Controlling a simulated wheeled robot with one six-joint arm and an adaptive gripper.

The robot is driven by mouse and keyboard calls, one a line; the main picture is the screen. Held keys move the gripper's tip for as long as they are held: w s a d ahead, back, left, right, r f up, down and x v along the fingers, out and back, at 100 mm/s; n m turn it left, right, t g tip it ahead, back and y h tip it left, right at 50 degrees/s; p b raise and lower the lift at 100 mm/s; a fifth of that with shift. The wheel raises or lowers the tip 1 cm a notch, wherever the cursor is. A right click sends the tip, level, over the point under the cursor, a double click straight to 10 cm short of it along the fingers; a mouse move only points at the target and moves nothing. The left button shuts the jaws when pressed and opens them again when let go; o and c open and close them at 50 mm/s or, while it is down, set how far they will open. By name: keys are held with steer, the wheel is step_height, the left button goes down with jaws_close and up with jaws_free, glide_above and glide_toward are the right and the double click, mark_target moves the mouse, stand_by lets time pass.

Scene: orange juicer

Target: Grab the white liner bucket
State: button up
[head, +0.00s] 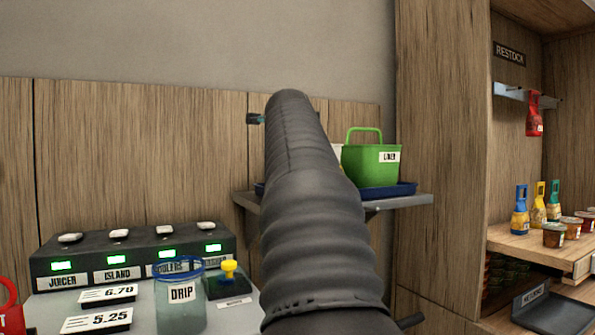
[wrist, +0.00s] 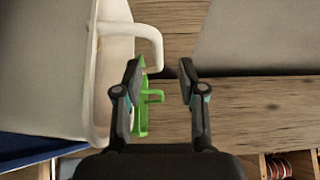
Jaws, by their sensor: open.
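The white bucket (wrist: 60,75) fills the left side of the wrist view, close to the camera. Its white handle (wrist: 150,36) sticks out toward the space beyond my fingertips. My gripper (wrist: 159,76) is open and empty, beside the bucket and apart from its wall. In the head view my dark arm hides most of the white bucket; only a pale sliver (head: 338,152) shows beside the green bucket (head: 368,168), which bears a "LINER" label. Part of the green bucket also shows behind the left finger in the wrist view (wrist: 144,112).
A blue tray (head: 403,189) on a grey wall shelf (head: 412,200) holds the buckets. A wooden cabinet (head: 442,150) stands close on the right. Below left are a row of labelled displays (head: 130,262) and a "DRIP" jar (head: 181,310).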

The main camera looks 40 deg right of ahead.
steer(key=p+x, duration=0.1)
steer(key=x, duration=0.3)
steer(key=shift+w+d+f, duration=0.15)
steer(key=shift+w+d, duration=0.15)
jaws_close()
